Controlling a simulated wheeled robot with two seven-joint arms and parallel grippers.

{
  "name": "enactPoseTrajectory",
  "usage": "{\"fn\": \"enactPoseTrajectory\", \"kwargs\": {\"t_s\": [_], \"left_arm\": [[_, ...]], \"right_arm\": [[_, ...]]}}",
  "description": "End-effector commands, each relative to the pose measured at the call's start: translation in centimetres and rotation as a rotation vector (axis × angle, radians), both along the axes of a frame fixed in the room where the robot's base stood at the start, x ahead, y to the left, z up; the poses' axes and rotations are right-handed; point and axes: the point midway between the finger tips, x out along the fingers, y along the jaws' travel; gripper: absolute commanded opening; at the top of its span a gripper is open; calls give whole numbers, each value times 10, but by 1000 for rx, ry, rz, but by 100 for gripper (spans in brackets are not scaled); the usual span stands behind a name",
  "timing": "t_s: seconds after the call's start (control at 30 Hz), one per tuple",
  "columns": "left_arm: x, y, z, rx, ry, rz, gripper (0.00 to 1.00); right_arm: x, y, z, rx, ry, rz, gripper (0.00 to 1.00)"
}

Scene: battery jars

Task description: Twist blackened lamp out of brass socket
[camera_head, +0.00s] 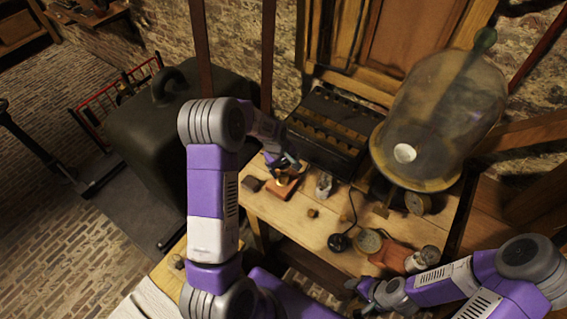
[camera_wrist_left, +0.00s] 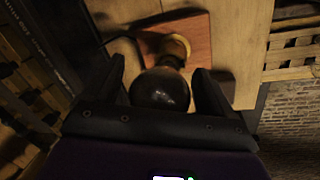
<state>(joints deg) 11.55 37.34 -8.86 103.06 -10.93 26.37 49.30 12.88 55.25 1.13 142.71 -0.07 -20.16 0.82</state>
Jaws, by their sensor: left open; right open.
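The blackened lamp (camera_wrist_left: 160,92) is a dark, glossy round bulb in the left wrist view. It sits at the brass socket (camera_wrist_left: 179,46), a pale ring on a reddish wooden base (camera_wrist_left: 200,30). The base also shows in the head view (camera_head: 284,188), near the table's back left. My left gripper (camera_wrist_left: 162,80) is open, one finger on each side of the lamp; I cannot tell if either touches it. In the head view my left gripper (camera_head: 284,163) is just above the base and partly hides the lamp. My right gripper (camera_head: 362,291) is open and empty near the table's front.
A dark slotted battery box (camera_head: 328,128) stands behind the socket. A large glass dome (camera_head: 440,110) stands at the back right.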

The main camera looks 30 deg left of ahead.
Motion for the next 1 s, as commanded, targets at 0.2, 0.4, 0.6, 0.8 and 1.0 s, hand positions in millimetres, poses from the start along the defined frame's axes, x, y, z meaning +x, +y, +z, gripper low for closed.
{"fn": "enactPoseTrajectory", "kwargs": {"t_s": [0.2,0.4,0.6,0.8,1.0], "left_arm": [[0,0,0,0,0,0,79],[0,0,0,0,0,0,48],[0,0,0,0,0,0,19],[0,-1,0,-1,-3,130,19],[1,1,2,-10,-8,446,19]], "right_arm": [[0,0,0,0,0,0,56],[0,0,0,0,0,0,56],[0,0,0,0,0,0,56],[0,0,-2,0,0,0,56],[0,0,8,0,0,0,56]]}}
